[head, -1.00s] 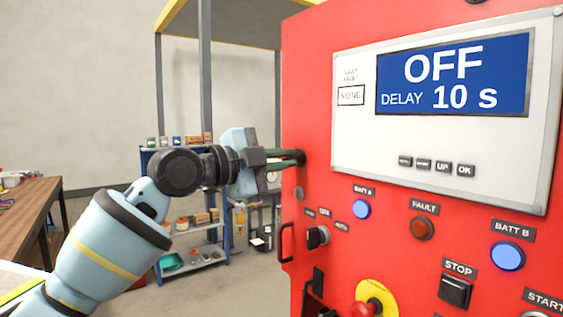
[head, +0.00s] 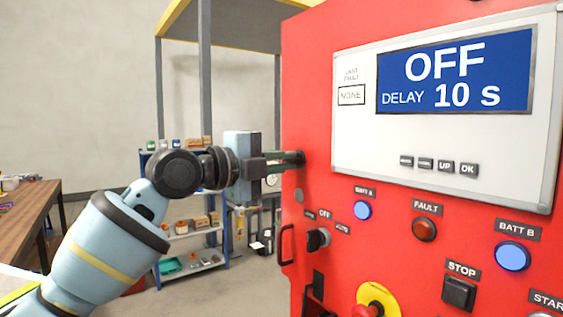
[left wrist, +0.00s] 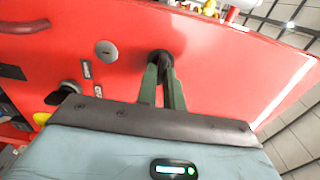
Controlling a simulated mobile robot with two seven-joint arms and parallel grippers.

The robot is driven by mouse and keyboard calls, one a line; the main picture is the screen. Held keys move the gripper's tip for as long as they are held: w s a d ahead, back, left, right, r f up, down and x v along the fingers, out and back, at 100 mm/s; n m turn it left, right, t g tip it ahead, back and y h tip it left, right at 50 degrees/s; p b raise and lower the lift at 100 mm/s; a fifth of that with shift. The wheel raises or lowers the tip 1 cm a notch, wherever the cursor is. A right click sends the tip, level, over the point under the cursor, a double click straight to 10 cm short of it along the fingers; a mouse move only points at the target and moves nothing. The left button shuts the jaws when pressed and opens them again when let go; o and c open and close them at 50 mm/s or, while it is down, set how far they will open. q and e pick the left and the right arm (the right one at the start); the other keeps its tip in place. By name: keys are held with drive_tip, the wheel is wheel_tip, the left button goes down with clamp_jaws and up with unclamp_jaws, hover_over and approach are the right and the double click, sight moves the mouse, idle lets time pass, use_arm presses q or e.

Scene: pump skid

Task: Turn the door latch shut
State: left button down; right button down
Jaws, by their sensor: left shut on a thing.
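The door latch (left wrist: 159,57) is a small black knob on the red cabinet door (left wrist: 220,75), near the door's left edge in the head view. My left gripper (head: 298,158) reaches in from the left and its green-lined fingers are shut on the latch. In the left wrist view the two fingers (left wrist: 162,75) close in on the latch from below and hide part of it. The latch's exact angle is hard to tell in either view. My right gripper is not in view.
A display panel (head: 350,140) reads OFF, DELAY 10 s. Below it are a selector switch (head: 318,239), lit buttons and a red emergency stop (head: 376,300). A door handle (head: 285,245) is below the latch. A blue shelf (head: 225,245) and a wooden bench (head: 35,215) stand behind.

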use_arm(q)
drive_tip(key=c, duration=1.5)
unclamp_jaws()
